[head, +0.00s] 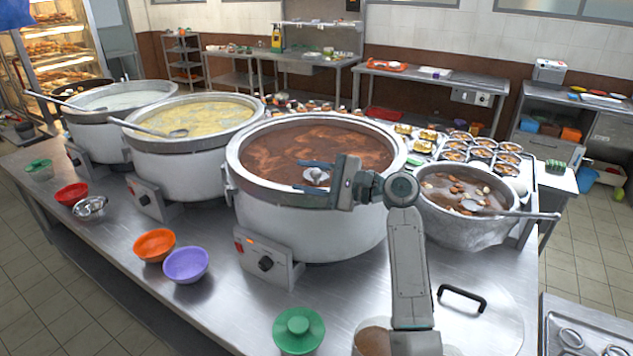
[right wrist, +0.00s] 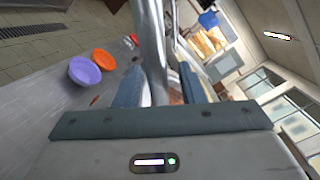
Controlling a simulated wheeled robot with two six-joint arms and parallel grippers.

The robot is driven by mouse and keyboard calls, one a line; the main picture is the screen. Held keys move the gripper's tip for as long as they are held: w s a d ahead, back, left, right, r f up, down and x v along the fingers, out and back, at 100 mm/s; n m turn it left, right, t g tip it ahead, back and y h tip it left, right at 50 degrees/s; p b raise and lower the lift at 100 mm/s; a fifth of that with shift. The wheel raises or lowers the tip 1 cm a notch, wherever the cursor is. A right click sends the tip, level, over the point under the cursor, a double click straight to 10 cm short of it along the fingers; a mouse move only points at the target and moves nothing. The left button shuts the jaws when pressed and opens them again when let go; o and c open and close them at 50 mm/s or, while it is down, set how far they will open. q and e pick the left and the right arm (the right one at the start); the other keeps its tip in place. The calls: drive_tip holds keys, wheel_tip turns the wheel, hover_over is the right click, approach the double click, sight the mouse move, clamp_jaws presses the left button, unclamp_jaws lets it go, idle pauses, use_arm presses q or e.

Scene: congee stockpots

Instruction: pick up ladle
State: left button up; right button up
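My right gripper (head: 303,176) is over the large brown-soup pot (head: 310,232) in the head view, its two fingers apart. A small shiny metal piece (head: 316,176) shows between the fingers; I cannot tell whether it is part of a ladle. In the right wrist view a silvery form (right wrist: 150,45) runs up between the open fingers (right wrist: 160,85); contact is unclear. One ladle (head: 515,213) rests in the right pot (head: 465,236), handle over the rim. Other ladles lie in the yellow-congee pot (head: 145,128) and the far-left pot (head: 55,101). My left gripper is not visible.
An orange bowl (head: 154,245), a purple bowl (head: 186,265) and a green-lidded container (head: 298,330) stand on the steel table (head: 215,315) near its front. A black handle (head: 462,297) is at the front right. Small filled bowls (head: 482,152) sit behind the right pot.

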clamp_jaws()
idle(1.2)
